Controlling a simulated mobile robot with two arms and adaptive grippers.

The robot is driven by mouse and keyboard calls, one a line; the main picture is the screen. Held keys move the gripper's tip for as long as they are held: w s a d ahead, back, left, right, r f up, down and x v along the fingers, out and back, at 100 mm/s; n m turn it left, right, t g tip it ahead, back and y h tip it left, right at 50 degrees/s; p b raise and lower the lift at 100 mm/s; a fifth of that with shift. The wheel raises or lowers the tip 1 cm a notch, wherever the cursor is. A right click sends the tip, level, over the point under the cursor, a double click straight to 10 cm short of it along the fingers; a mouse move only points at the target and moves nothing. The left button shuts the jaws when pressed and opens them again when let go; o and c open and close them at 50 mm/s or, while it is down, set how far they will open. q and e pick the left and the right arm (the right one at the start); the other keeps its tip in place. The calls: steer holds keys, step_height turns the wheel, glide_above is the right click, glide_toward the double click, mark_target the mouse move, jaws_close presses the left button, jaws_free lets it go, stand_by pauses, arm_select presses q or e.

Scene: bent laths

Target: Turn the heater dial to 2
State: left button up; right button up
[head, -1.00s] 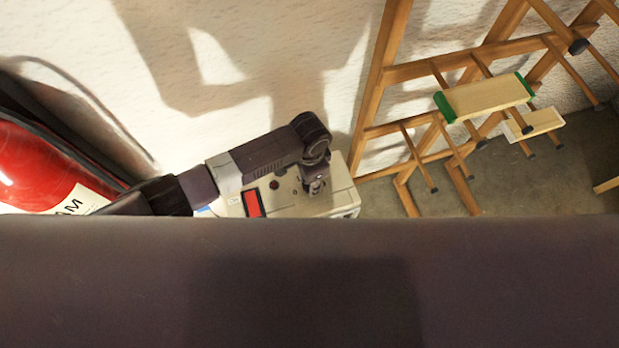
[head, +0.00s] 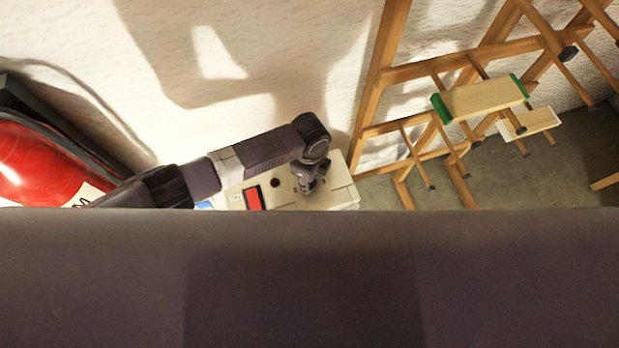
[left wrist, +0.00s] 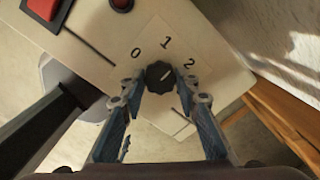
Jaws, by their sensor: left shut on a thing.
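The heater (head: 341,190) is a pale box by the wall, its lower part hidden behind a dark shape. In the left wrist view its panel (left wrist: 110,52) carries a black round dial (left wrist: 159,76) with the marks 0, 1 and 2 around it. The dial's light pointer line aims up and right, roughly at the 2; I cannot tell if it is exact. My left gripper (left wrist: 158,88) is shut on the dial, one finger on each side. In the head view the left gripper (head: 309,188) is over the panel and hides the dial. My right gripper is not in view.
A red rocker switch (head: 253,198) and a small dark red button (head: 275,182) sit left of the dial. A red cylinder (head: 40,165) stands at far left. Wooden racks (head: 385,75) and a small board with green ends (head: 482,99) are at right.

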arm_select(q)
steer(key=m, duration=0.5)
steer(key=shift+m, duration=0.3)
steer(key=shift+r, duration=0.1)
stand_by(0.3)
steer(key=o, duration=1.2)
steer(key=shift+c, duration=0.2)
step_height(320, 180, up, 12)
